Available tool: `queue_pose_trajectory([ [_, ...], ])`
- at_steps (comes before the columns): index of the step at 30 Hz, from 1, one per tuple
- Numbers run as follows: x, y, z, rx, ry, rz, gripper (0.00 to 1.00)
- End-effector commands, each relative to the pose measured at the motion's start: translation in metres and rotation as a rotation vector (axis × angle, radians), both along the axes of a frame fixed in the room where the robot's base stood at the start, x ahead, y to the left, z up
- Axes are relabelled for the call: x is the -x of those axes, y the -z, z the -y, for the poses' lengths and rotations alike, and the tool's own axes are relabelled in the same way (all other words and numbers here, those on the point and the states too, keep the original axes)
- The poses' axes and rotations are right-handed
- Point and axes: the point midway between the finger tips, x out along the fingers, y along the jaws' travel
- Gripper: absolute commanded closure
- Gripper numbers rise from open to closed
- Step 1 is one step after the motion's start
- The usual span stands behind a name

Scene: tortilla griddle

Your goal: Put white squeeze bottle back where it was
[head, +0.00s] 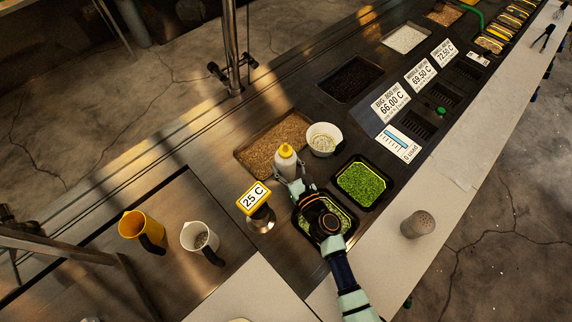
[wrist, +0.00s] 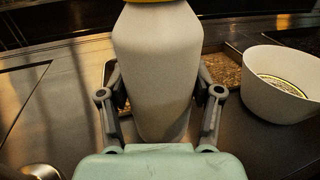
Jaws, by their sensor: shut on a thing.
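The white squeeze bottle (head: 285,164) with a yellow cap stands upright in the head view, in front of a brown-filled pan. It fills the middle of the wrist view (wrist: 157,75), with only the lower edge of its cap showing. My gripper (head: 290,183) reaches it from the front right. In the wrist view its two fingers (wrist: 160,100) are on either side of the bottle, shut on it. I cannot tell whether the bottle's base touches the counter.
A white bowl (head: 324,139) stands close to the right of the bottle. A 25 C display (head: 254,196) is at its left front. Green-filled trays (head: 361,184) lie near my arm. A yellow jug (head: 140,228) and a white jug (head: 199,238) stand at left. A shaker (head: 418,224) stands at right.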

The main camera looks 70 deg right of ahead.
Motion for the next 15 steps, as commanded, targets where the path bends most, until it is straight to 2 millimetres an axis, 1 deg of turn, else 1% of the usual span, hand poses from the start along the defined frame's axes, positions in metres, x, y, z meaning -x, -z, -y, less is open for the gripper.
queue_pose_trajectory([
  [2, -0.0001, 0.0038, 0.0001, 0.001, 0.000, 0.001, 1.00],
  [3, 0.0000, 0.0029, 0.0000, 0.000, 0.000, 0.000, 0.31],
  [5, 0.0001, 0.0026, -0.0001, 0.000, 0.000, 0.000, 0.21],
  [6, 0.0001, 0.0026, -0.0001, 0.000, 0.000, 0.000, 0.14],
  [7, 0.0001, 0.0026, -0.0001, 0.000, 0.000, 0.000, 0.11],
  [15, 0.0001, 0.0025, -0.0001, -0.001, 0.000, 0.001, 0.11],
])
